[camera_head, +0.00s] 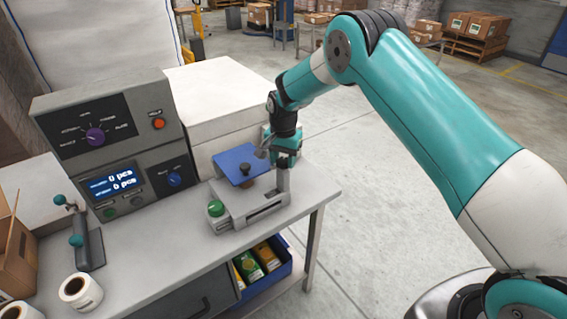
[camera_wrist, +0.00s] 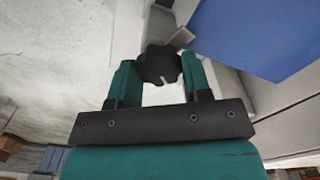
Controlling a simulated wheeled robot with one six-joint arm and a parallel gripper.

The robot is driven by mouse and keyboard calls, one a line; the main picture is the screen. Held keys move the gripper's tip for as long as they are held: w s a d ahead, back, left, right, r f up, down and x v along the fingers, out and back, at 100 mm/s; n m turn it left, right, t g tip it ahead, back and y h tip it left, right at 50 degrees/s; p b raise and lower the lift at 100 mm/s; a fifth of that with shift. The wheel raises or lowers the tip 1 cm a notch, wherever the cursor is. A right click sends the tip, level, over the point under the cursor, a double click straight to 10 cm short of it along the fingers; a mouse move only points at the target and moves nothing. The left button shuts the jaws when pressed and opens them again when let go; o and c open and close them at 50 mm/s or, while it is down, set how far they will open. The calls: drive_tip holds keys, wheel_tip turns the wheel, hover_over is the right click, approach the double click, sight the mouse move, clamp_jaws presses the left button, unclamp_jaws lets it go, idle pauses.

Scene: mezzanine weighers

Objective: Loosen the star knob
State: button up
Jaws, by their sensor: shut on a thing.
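The star knob (camera_wrist: 159,62) is black and lobed, with a pale mark on its lower face. In the wrist view it sits between the two teal fingers of my gripper (camera_wrist: 160,72), which is shut on it. In the head view my gripper (camera_head: 272,147) is at the upright post (camera_head: 283,182) on the right of a small grey bench device (camera_head: 248,206). The knob itself cannot be made out there. A blue plate (camera_head: 233,158) with a small dark knob on top sits on the device, left of my gripper; blue also shows in the wrist view (camera_wrist: 250,35).
A grey control panel (camera_head: 110,150) with dials and a lit display stands left of the device. A white box (camera_head: 218,95) is behind it. The floor right of the bench (camera_head: 385,190) is clear.

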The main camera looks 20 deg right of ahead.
drive_tip(key=n+b, duration=0.3)
drive_tip(key=n, duration=0.1)
drive_tip(key=shift+f+n, duration=0.15)
drive_tip(key=shift+n, duration=0.15)
drive_tip(key=n+b, duration=0.2)
drive_tip(key=n, duration=0.2)
drive_tip(key=shift+n, duration=0.3)
drive_tip(key=n+b, duration=0.1)
drive_tip(key=n, duration=0.4)
drive_tip(key=n+b, duration=0.1)
drive_tip(key=n, duration=0.3)
drive_tip(key=shift+n, duration=0.5)
drive_tip(key=o, duration=0.9)
